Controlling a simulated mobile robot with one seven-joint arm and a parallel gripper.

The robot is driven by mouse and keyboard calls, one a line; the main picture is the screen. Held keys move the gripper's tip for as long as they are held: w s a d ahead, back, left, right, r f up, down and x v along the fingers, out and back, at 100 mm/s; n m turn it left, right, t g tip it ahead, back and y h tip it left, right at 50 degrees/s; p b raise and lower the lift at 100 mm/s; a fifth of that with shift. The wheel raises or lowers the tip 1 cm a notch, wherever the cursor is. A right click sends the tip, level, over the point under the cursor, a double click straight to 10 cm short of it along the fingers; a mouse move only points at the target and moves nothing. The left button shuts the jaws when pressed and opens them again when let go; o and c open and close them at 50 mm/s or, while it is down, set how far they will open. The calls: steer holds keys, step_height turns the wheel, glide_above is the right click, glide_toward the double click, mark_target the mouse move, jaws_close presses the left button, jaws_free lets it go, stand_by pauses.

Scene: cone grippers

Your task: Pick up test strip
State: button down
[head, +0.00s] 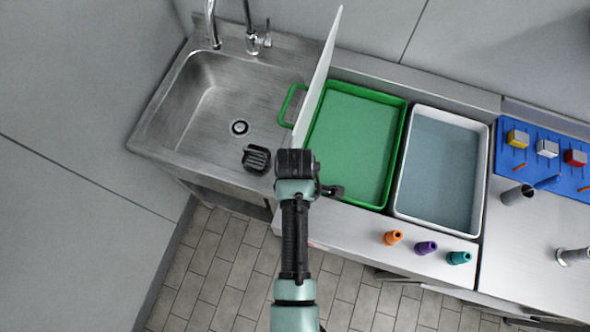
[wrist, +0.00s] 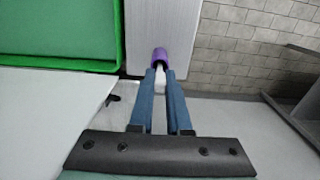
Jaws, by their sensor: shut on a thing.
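My gripper (wrist: 160,72) has its two blue fingers close together in the wrist view. A small white piece (wrist: 159,83) shows between the fingertips, with a purple end (wrist: 160,55) just beyond them; my gripper is shut on this. I cannot tell whether the white piece is the test strip. In the head view my gripper (head: 333,191) is dark and small, over the counter's front strip near the green tray's near left corner. What it holds is not clear there. No other test strip can be made out.
The green tray (head: 314,130) and a white-rimmed tray (head: 484,160) stand right of the sink (head: 215,120). A white panel (head: 318,75) stands beside the green tray. Orange (head: 393,238), purple (head: 426,248) and teal (head: 459,258) cones stand on the counter's front strip. A blue board (head: 530,150) lies right.

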step_height(320, 180, up, 10)
steer(key=shift+r+b, duration=0.1)
steer(key=shift+b, duration=0.75)
steer(key=shift+w, duration=0.1)
